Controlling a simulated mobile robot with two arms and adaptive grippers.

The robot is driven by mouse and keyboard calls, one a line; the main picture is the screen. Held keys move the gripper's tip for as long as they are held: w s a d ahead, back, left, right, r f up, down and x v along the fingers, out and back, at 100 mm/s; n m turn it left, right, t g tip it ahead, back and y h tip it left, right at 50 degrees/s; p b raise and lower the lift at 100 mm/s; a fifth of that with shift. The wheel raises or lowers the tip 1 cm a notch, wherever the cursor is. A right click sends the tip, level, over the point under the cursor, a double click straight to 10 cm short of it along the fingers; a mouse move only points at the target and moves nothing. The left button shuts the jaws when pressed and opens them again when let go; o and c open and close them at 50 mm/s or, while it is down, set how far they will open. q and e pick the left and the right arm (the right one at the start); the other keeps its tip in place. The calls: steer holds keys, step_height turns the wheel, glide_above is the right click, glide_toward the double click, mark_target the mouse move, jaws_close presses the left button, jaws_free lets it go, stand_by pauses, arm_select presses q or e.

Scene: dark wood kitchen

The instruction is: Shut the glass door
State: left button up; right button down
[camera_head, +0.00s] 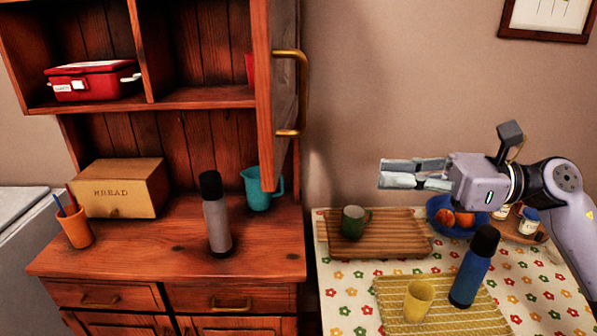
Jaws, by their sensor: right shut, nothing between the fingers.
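The glass door (264,100) of the wooden hutch stands open, swung out toward me and seen almost edge-on. Its brass handle (303,95) is on the right-facing side. My right gripper (382,174) is shut and empty, to the right of the door and lower than most of the handle, with a clear gap between them. Its fingers point left toward the door. The glass pane is seen at a steep angle. My left gripper is not in view.
A grey flask (216,222), teal pitcher (262,189) and bread box (122,187) stand on the hutch counter. Below my right arm, the table holds a wooden tray (385,245), green mug (353,222), blue bowl (440,212), blue flask (475,268) and yellow cup (418,300).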

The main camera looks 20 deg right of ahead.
mark_target(279, 171)
steer(key=p+x, duration=0.7)
steer(key=x, duration=0.5)
steer(key=shift+a+r, duration=0.2)
steer(key=shift+a, duration=0.05)
steer(key=shift+w+a+f+p, duration=0.15)
steer(key=shift+a+p, duration=0.1)
steer(key=shift+a, duration=0.1)
steer(key=shift+w+a+f+p, duration=0.1)
steer(key=shift+w+a+p, duration=0.05)
steer(key=shift+a+p, duration=0.15)
steer(key=shift+w, duration=0.1)
